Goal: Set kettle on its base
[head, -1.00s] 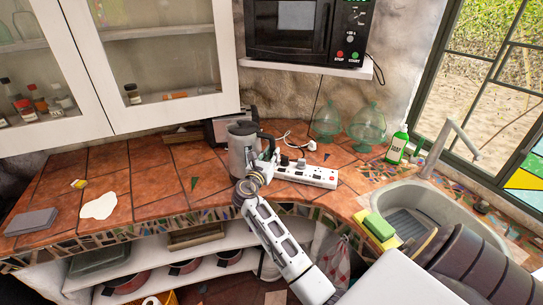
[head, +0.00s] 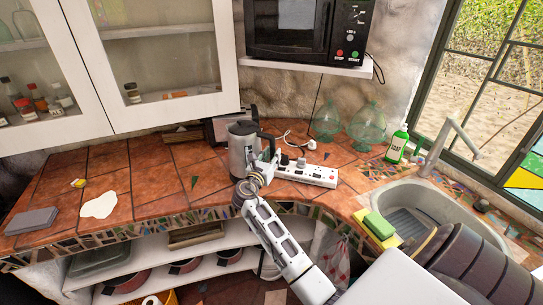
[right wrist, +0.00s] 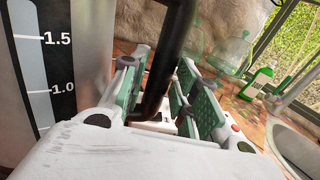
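The kettle (head: 241,158) is silver with a black lid and handle, upright at the counter's back middle. Its scale, marked 1.5 and 1.0, fills the left of the right wrist view (right wrist: 62,70). My right gripper (head: 264,158) is at the kettle's right side. In the right wrist view, its green-padded fingers (right wrist: 160,88) stand apart on either side of the black handle (right wrist: 172,55), with narrow gaps seen beside it. I cannot make out the kettle's base, and the kettle's underside is hidden behind my right arm. My left gripper is not in view.
A white power strip (head: 308,174) lies close right of the kettle, with a plug and cord behind. A toaster (head: 222,128) stands behind it. Glass jars (head: 367,127), a green bottle (head: 397,146) and the sink (head: 425,203) are to the right.

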